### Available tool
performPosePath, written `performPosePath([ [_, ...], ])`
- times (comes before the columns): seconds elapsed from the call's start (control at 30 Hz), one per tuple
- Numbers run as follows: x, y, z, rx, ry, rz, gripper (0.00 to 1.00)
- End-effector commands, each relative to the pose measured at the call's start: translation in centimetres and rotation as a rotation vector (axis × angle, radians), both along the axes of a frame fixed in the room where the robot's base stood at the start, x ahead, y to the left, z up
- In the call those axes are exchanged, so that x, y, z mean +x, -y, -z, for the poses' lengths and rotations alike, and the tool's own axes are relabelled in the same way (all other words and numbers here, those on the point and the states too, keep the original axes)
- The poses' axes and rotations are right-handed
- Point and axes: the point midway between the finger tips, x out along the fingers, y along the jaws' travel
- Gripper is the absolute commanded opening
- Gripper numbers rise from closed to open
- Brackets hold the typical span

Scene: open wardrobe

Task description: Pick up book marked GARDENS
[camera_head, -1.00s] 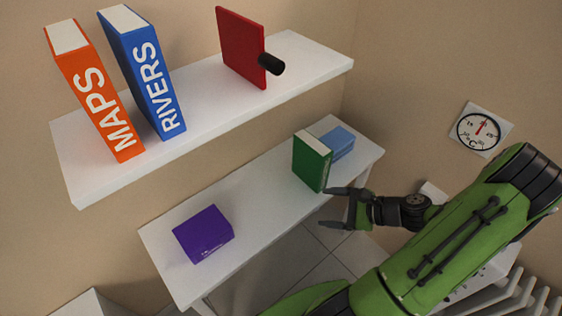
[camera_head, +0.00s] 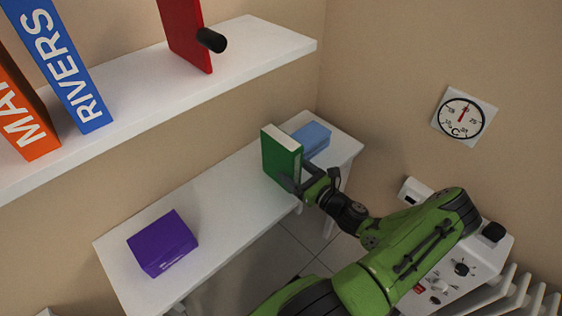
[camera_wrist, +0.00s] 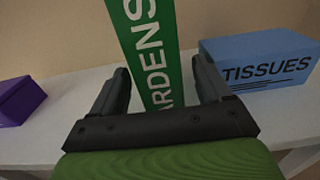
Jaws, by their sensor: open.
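The green book marked GARDENS (camera_head: 280,157) stands upright on the lower white shelf, near its right end. In the wrist view its green spine (camera_wrist: 150,50) faces me, with white letters reading "ARDENS" in view and the first letter out of sight. My gripper (camera_head: 298,176) is at the book's spine. In the wrist view its two fingers (camera_wrist: 160,85) are apart, one on each side of the lower spine. A gap shows on both sides. How deep the fingers reach along the book is hard to tell.
A blue TISSUES box (camera_wrist: 262,66) stands close to the right of the book. A purple box (camera_head: 162,243) lies on the left of the lower shelf (camera_head: 225,200). The upper shelf (camera_head: 140,95) holds the RIVERS book (camera_head: 60,65), the MAPS book (camera_head: 22,120) and a red bookend-like panel (camera_head: 186,35).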

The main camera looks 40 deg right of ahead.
Motion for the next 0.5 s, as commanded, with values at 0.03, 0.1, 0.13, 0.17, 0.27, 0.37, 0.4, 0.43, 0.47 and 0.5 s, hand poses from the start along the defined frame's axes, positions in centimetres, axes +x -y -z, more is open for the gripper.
performPosePath([
  [0.03, 1.0, -0.2, 0.2, -0.004, 0.002, -0.005, 0.78],
  [0.1, 2.4, -0.1, 0.1, -0.004, 0.003, -0.004, 0.78],
  [0.13, 3.0, -0.2, 0.2, -0.004, 0.001, -0.005, 0.78],
  [0.17, 3.4, -0.2, 0.1, -0.003, 0.001, -0.005, 0.78],
  [0.27, 4.3, -0.1, 0.0, -0.002, 0.001, -0.003, 0.78],
  [0.37, 4.4, -0.1, -0.1, -0.001, 0.0, -0.001, 0.78],
  [0.4, 4.4, -0.1, -0.1, -0.001, 0.0, -0.001, 0.78],
  [0.43, 4.4, -0.1, -0.1, -0.001, 0.0, -0.001, 0.78],
  [0.47, 4.4, -0.1, -0.1, -0.001, 0.0, -0.001, 0.78],
  [0.5, 4.4, -0.1, -0.1, -0.001, 0.0, -0.001, 0.72],
])
